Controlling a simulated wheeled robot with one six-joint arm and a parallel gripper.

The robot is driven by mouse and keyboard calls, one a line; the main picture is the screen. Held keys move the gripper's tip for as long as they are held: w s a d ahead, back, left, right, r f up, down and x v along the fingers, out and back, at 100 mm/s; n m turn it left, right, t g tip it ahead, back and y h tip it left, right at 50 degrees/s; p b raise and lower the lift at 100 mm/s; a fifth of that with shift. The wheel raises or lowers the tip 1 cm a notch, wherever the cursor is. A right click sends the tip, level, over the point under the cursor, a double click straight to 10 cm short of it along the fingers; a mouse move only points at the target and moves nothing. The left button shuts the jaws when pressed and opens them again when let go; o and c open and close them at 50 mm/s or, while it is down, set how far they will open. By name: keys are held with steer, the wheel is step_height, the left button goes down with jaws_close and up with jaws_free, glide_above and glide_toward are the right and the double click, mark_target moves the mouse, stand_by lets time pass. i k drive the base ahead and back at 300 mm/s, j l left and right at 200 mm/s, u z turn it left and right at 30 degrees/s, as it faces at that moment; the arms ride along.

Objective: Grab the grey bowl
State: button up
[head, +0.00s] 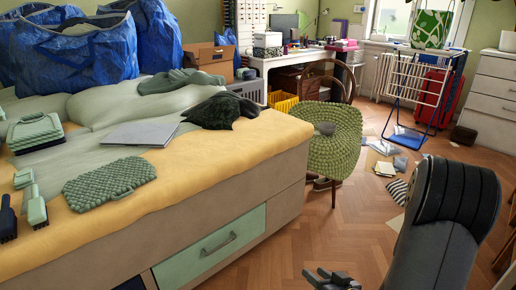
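A bed (235,158) with a yellow sheet, clothes, brushes and blue bags fills the left. A desk (290,62) stands behind the chair. Papers (383,150) and a striped cloth (397,190) lie on the floor at right. A drying rack (415,85) stands beyond. Floor before the chair is clear.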

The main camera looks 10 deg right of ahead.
mark_target(327, 128)
steer(key=i+l+z, duration=0.25)
steer(key=i+z, duration=0.65)
steer(key=i, duration=0.2)
steer(key=i+j+z, duration=0.15)
steer(key=i+z, duration=0.25)
steer(key=i, duration=0.2)
steer(key=i+u, duration=0.3)
steer(key=i, duration=0.15)
steer(key=i+u, duration=0.35)
steer(key=i+l+u, duration=0.3)
steer(key=i, duration=0.2)
steer(key=i+l+u, duration=0.15)
steer(key=i+u, duration=0.15)
steer(key=i, duration=0.15)
